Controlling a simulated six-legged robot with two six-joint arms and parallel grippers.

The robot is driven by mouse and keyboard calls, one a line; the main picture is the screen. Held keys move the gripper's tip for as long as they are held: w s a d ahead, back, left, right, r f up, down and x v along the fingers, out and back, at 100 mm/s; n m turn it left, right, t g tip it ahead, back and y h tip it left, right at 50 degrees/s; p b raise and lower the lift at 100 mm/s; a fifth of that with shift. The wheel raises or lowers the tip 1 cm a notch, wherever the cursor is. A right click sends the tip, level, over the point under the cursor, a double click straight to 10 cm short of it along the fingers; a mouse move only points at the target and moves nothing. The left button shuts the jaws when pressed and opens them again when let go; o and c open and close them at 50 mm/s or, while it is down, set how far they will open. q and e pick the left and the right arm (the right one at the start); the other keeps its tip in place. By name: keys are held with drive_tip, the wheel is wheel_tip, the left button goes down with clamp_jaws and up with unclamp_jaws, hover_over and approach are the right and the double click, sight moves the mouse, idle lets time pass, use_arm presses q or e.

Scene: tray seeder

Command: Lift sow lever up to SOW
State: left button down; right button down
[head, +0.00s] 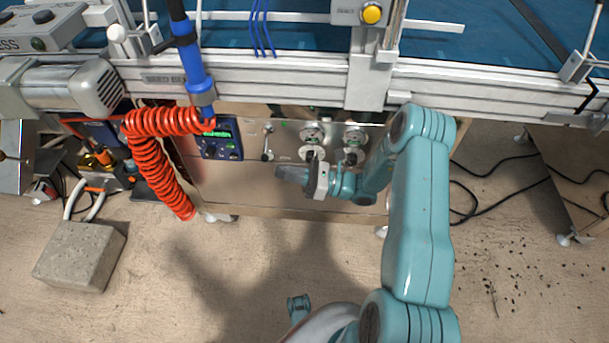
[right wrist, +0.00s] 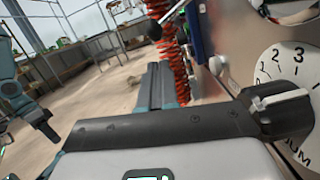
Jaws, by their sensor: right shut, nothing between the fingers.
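The sow lever (head: 267,146) is on the front panel, right of the blue display unit. It hangs down, with its dark knob at the lower end. In the right wrist view a dark ball knob (right wrist: 155,31) on a metal rod shows near the top, beyond the fingers. My right gripper (head: 280,172) is shut and empty in front of the panel. Its fingers point left, and its tips are below and slightly right of the lever knob, apart from it in the picture. The shut fingers also show in the right wrist view (right wrist: 155,85).
The panel's right part carries gauges (head: 312,135) and dials, one large white dial (right wrist: 290,75) close beside my right gripper. A blue display unit (head: 219,138) and a red coiled hose (head: 158,165) are on the left. A concrete block (head: 80,256) stands on the floor.

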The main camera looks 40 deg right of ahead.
sight(266, 146)
drive_tip(key=shift+w+a+r+p, duration=0.2)
drive_tip(key=shift+w+r, duration=0.1)
drive_tip(key=shift+r, duration=0.25)
drive_tip(key=shift+w+a+r+p, duration=0.15)
drive_tip(key=shift+w+r, duration=0.1)
drive_tip(key=shift+r, duration=0.25)
drive_tip(key=shift+s+r+m+p, duration=0.1)
drive_tip(key=shift+r+m+p, duration=0.15)
drive_tip(key=shift+m+p, duration=0.25)
drive_tip(key=shift+a+r+p, duration=0.1)
drive_tip(key=shift+p, duration=0.2)
drive_tip(key=r+m+h+p, duration=0.1)
drive_tip(key=m+p, duration=0.2)
drive_tip(key=r+m+p, duration=0.2)
drive_tip(key=m+p, duration=0.1)
drive_tip(key=s+a+r+m+h+p, duration=0.1)
drive_tip(key=r+m+p, duration=0.1)
drive_tip(key=m+p, duration=0.1)
drive_tip(key=shift+a+r+t+h+p, duration=0.15)
drive_tip(key=shift+t+h+p, duration=0.15)
drive_tip(key=shift+t+p, duration=0.15)
